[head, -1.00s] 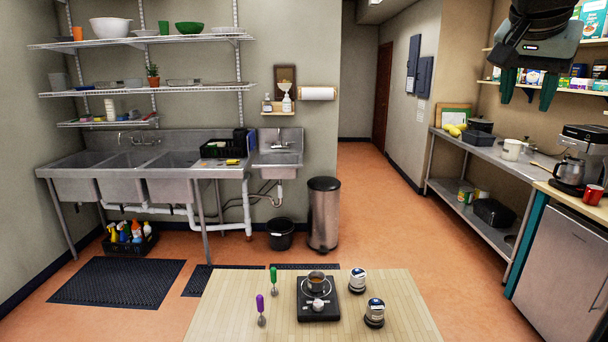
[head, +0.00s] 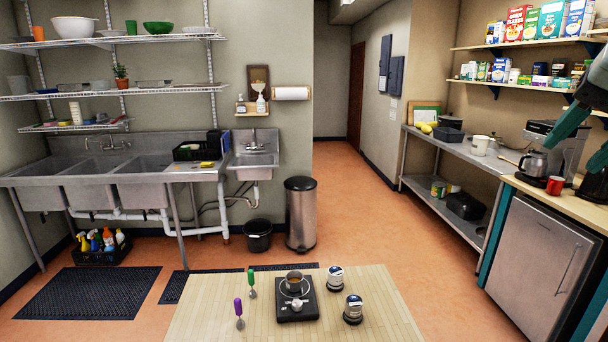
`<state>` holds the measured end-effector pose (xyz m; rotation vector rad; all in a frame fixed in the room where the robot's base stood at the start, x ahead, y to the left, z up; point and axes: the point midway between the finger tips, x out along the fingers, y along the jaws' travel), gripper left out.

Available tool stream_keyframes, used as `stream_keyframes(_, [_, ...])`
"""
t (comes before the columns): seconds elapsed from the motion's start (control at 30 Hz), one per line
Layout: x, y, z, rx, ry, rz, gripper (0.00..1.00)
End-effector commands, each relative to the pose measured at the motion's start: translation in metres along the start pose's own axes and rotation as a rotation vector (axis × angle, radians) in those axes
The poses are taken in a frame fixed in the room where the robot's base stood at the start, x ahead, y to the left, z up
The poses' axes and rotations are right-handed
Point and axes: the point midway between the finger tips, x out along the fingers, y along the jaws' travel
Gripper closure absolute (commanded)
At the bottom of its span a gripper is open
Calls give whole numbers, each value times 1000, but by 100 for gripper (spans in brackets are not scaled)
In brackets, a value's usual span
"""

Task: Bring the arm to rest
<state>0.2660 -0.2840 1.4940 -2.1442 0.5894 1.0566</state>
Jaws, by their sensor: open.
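My gripper (head: 577,140) is at the right edge of the head view, partly cut off by the frame. Its teal fingers are apart and hold nothing that I can see. It is in the air in front of the right-hand counter and shelves, well away from the wooden table (head: 385,315) at the bottom. The rest of my arm is mostly outside the picture.
The middle floor is clear.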

Motion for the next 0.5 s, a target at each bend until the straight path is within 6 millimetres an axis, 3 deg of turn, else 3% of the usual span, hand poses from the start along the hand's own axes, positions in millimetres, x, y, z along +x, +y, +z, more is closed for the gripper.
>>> stream_keyframes(0.17, [9, -56, 84, -265, -69, -80, 53])
stream_keyframes(0.27, [14, -82, 147, -460, -101, -104, 53])
stream_keyframes(0.4, [24, -94, 221, -687, -133, -93, 53])
stream_keyframes(0.5, [30, -92, 254, -791, -145, -74, 53])
